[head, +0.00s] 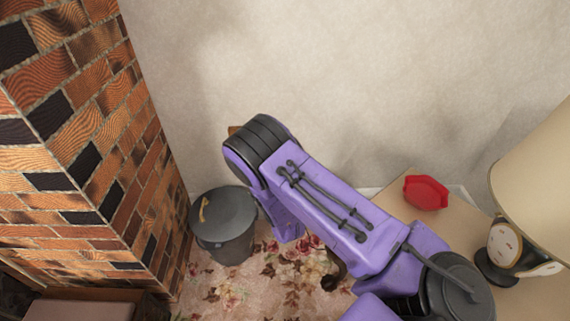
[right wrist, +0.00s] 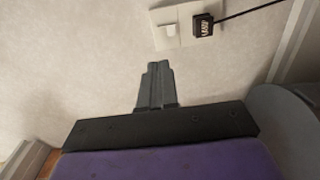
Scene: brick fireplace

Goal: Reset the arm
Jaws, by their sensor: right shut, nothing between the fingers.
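My right arm reaches in from the lower right of the head view, bent at a black joint, and its gripper is hidden there behind the arm. In the right wrist view my right gripper (right wrist: 157,75) is shut and empty, its two grey fingers together. It points toward a pale wall (right wrist: 70,60). My left gripper is in neither view.
A grey lidded bin (head: 225,225) stands on the floral floor beside the brick fireplace (head: 75,130). At right, a table (head: 452,228) holds a red object (head: 426,192) and a lamp (head: 535,190) close to my arm. A black plug (right wrist: 204,25) sits in a wall socket.

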